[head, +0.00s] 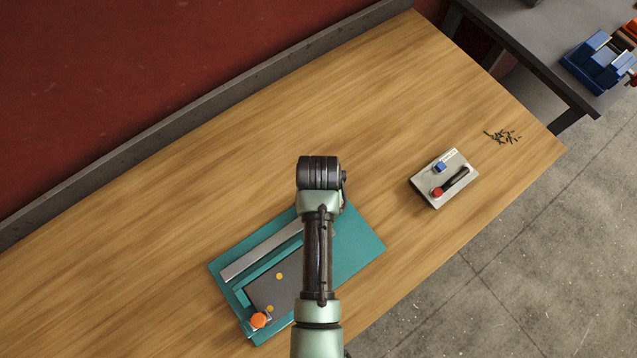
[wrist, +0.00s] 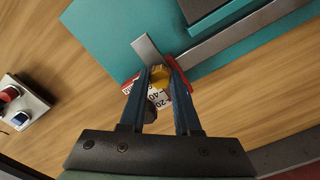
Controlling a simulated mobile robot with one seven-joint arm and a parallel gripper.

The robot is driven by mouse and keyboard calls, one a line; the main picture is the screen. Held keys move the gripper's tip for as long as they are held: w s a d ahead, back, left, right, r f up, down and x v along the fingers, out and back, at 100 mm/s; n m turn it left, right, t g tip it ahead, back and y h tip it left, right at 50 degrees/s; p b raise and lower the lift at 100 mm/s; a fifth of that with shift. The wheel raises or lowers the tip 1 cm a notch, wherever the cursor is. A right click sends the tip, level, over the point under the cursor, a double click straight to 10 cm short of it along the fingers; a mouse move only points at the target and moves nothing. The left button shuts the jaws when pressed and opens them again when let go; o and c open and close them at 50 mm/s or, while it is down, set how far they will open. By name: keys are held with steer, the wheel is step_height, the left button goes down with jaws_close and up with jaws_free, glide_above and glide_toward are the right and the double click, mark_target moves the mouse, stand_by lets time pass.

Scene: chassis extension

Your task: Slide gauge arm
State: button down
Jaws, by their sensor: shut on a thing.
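A teal board (head: 350,255) lies on the wooden bench and carries a long silver rail (head: 262,250), which also shows in the wrist view (wrist: 225,37). A short silver bar (wrist: 147,49), possibly the gauge arm, sticks out beside my fingers. My gripper (wrist: 161,72) is shut on a small yellow piece (wrist: 160,77) at the board's edge. A white scale plate (wrist: 157,96) with printed numbers and a red edge lies under the fingers, partly hidden. In the head view my arm hides the gripper and this end of the board.
A dark plate (head: 272,290) with yellow dots and an orange knob (head: 259,320) sit on the board. A grey box (head: 447,181) with blue and red parts stands to the right, near small dark bits (head: 503,136). The bench behind is clear up to a low back ledge.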

steer(key=shift+r, duration=0.1)
stand_by(0.6)
steer(key=shift+s+d+r+p, duration=0.1)
steer(key=shift+s+d+p, duration=0.4)
steer(key=shift+p, duration=0.25)
steer(key=shift+s+d, duration=0.1)
steer(key=shift+s, duration=0.25)
steer(key=c, duration=0.6)
jaws_free()
step_height(320, 180, up, 13)
